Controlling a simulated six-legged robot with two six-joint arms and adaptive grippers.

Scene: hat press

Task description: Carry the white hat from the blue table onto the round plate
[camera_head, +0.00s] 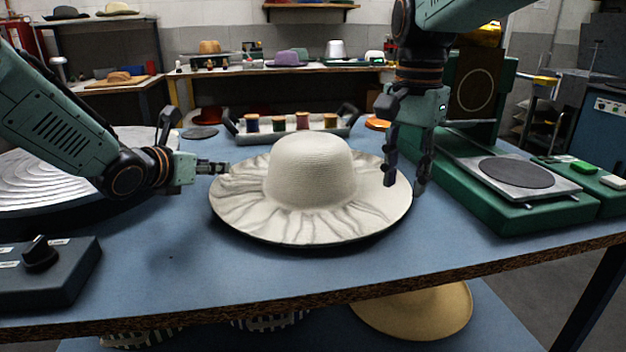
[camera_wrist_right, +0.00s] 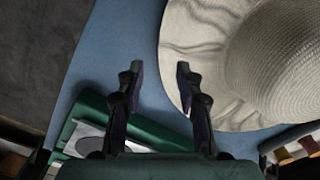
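The white hat (camera_head: 312,170), wide-brimmed with a wavy pattern on its brim, sits upright on the blue table (camera_head: 190,265); its right side shows in the right wrist view (camera_wrist_right: 215,55). A dark round plate (camera_head: 517,173) lies on the green press at the right. A large pale ridged disc (camera_head: 50,180) is at the left. My left gripper (camera_head: 222,167) is at the hat's left brim edge; its finger gap and any contact are unclear. My right gripper (camera_head: 405,186) points down at the right brim, fingers apart; its own view (camera_wrist_right: 157,68) shows an empty gap beside the brim.
A tray of thread spools (camera_head: 290,124) stands behind the hat. The press's upright part (camera_head: 475,90) rises at the right. A dark knob box (camera_head: 45,270) is at the front left. A tan hat (camera_head: 420,312) lies below the table.

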